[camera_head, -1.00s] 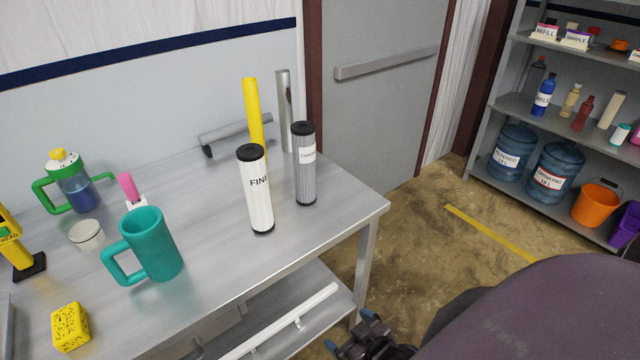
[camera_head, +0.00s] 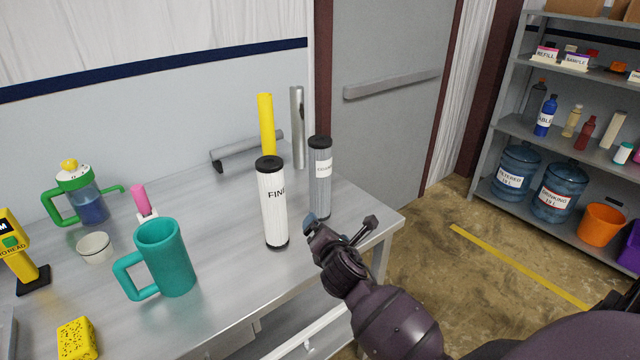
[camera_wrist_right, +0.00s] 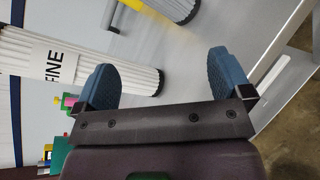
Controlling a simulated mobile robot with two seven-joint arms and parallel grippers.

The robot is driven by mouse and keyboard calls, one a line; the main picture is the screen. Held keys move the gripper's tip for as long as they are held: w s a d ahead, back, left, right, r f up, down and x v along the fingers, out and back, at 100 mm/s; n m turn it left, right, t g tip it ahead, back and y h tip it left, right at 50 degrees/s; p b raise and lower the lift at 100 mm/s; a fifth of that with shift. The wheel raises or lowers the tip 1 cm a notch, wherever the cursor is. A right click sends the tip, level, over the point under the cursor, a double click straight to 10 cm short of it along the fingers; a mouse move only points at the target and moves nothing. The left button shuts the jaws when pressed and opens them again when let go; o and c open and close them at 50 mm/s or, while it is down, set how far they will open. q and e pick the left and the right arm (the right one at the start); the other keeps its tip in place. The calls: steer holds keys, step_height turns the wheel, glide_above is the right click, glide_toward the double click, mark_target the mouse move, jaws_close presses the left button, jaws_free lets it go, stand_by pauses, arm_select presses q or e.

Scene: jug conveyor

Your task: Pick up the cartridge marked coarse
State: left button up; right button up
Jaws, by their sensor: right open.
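A grey ribbed cartridge (camera_head: 320,185) with black end caps stands upright near the table's right end; its white label is too small to read surely. A white cartridge marked FINE (camera_head: 273,215) stands upright just left of it and nearer the front. In the right wrist view the FINE cartridge (camera_wrist_right: 75,62) fills the left side, and part of another cylinder (camera_wrist_right: 178,6) is cut off at the top. My right gripper (camera_head: 339,224) is open and empty at the table's right front edge, in front of the grey cartridge and apart from it. My left gripper is out of view.
A teal mug (camera_head: 165,257), a white cup (camera_head: 94,247), a green-handled jug (camera_head: 88,205) and a yellow sponge (camera_head: 77,340) stand on the metal table's left half. A yellow cylinder (camera_head: 266,123) and a metal tube (camera_head: 298,128) stand behind the cartridges.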

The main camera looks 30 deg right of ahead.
mark_target(320, 164)
steer(key=w+d+r+n+h, duration=0.1)
steer(key=w+r+n, duration=0.1)
steer(key=w+r, duration=0.1)
steer(key=w+d+r+n+h, duration=0.1)
steer(key=w+d+r+n, duration=0.1)
steer(key=w+r, duration=0.1)
steer(key=w+d+r+n+h+b, duration=0.1)
steer(key=w+d+r+n, duration=0.1)
steer(key=w+r, duration=0.2)
steer(key=shift+w+d+r+n+t+h, duration=0.1)
steer(key=shift+w+d+n+t+h, duration=0.1)
steer(key=shift+w+n+t+h, duration=0.15)
steer(key=shift+r+b+x, duration=0.2)
steer(key=shift+b+x, duration=0.15)
steer(key=shift+x, duration=2.45)
steer(key=c, duration=1.3)
steer(key=shift+r, duration=0.15)
steer(key=shift+c, duration=0.2)
